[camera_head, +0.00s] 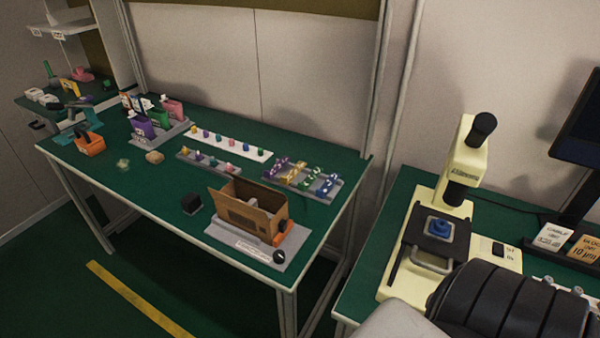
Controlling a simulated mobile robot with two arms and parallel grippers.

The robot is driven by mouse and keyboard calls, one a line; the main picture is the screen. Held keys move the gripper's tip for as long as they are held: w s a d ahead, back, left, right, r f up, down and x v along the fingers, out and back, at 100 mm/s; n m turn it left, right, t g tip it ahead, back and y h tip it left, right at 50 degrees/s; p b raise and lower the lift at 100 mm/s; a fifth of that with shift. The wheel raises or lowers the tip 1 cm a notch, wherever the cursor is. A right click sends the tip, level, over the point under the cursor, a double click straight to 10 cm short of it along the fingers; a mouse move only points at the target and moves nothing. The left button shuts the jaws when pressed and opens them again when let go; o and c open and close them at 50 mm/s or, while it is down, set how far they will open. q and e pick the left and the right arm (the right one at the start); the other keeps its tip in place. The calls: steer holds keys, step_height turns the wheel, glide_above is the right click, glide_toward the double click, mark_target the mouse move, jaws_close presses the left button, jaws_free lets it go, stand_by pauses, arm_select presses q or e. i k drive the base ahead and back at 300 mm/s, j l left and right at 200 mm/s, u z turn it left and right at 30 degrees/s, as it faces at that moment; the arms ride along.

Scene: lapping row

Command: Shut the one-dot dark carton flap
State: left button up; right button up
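A brown cardboard carton (264,220) stands on a grey base plate (222,233) near the front right of the green table. Its top is open and I see into its dark inside. A dark brown flap (233,211) stands along its near left side. Any dots on the flaps are too small to make out, so I cannot tell which is the one-dot flap. An orange part (284,232) sits at the carton's right end. Neither of my grippers is in view.
A cream microscope (459,168) stands on the right table. Floor in front is clear.

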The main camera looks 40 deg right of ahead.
mark_target(240, 178)
steer(key=i+j+z, duration=0.1)
steer(key=z, duration=0.4)
steer(key=i+j+z, duration=0.15)
steer(key=z, duration=0.3)
steer(key=i+j+z, duration=0.1)
steer(key=z, duration=0.4)
steer(key=j+z, duration=0.25)
steer(key=z, duration=0.2)
steer(key=i, duration=0.05)
